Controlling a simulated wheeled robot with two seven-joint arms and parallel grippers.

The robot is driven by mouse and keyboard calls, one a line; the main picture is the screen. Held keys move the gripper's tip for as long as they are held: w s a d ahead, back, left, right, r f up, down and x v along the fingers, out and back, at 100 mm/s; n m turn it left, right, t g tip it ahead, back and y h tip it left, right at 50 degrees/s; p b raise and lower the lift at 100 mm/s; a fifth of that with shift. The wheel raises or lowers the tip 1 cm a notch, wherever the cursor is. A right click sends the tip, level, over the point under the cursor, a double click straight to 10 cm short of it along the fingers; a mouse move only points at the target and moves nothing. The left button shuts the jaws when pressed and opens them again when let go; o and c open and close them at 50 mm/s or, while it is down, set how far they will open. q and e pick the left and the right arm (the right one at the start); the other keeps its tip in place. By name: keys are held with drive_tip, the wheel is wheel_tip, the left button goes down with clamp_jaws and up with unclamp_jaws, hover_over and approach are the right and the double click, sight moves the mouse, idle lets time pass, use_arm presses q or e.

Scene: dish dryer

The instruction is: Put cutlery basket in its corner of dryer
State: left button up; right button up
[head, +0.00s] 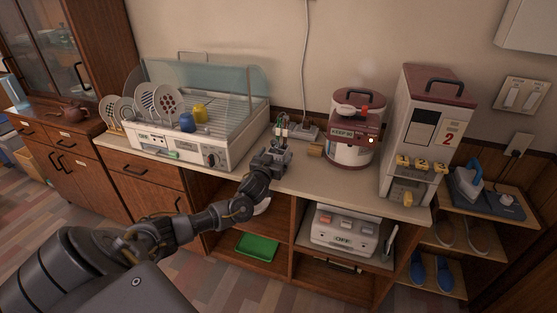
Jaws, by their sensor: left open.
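The dish dryer (217,154) stands on the counter at the left, its clear lid raised. Plates stand at its left, and a blue cup (187,122) and a yellow cup (200,112) sit on its rack. A small upright holder with thin pieces in it, apparently the cutlery basket (281,131), is on the counter just right of the dryer. My left gripper (279,148) is open at this basket, close in front of it; it partly hides the basket, and I cannot tell whether they touch. My right gripper is not in view.
A power strip (304,132) and a small tan block (315,150) lie right of the basket. A round red-and-white cooker (350,151) and a tall dispenser (413,140) stand farther right. The counter's front strip between gripper and dispenser is clear.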

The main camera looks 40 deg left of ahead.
use_arm(q)
drive_tip(key=shift+w+a, duration=0.25)
drive_tip(key=shift+w, duration=0.4)
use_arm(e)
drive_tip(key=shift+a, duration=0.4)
use_arm(q)
drive_tip(key=shift+c, duration=0.4)
drive_tip(key=c, duration=1)
drive_tip(key=shift+c, duration=0.4)
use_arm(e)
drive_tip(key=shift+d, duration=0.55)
use_arm(q)
drive_tip(key=shift+r, duration=0.15)
